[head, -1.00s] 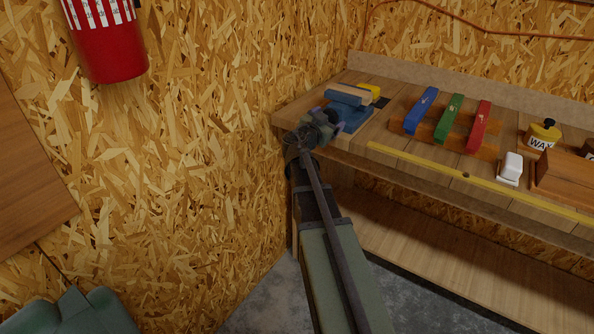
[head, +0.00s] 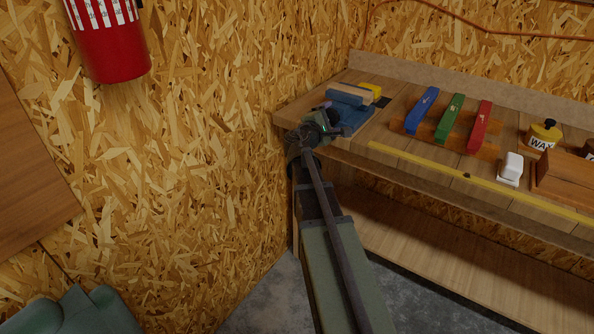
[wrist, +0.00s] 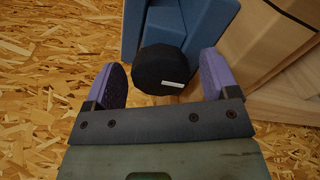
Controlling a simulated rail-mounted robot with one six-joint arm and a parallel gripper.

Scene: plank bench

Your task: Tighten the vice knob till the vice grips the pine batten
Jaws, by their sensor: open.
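The blue vice (head: 352,115) sits at the left end of the bench; it also shows at the top of the wrist view (wrist: 200,30). The pine batten (head: 347,92) lies at its jaws in the head view; whether it is gripped I cannot tell. The round black vice knob (wrist: 160,70), with a small white mark on its face, is in the wrist view. My gripper (wrist: 161,80) is open, with one purple finger on each side of the knob and a visible gap at each side.
Blue, green and red tools stand on a wooden rack (head: 470,142) to the right. A yellow rule (head: 450,172) lies along the bench's front edge. The chipboard wall (head: 200,180) is close on the left.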

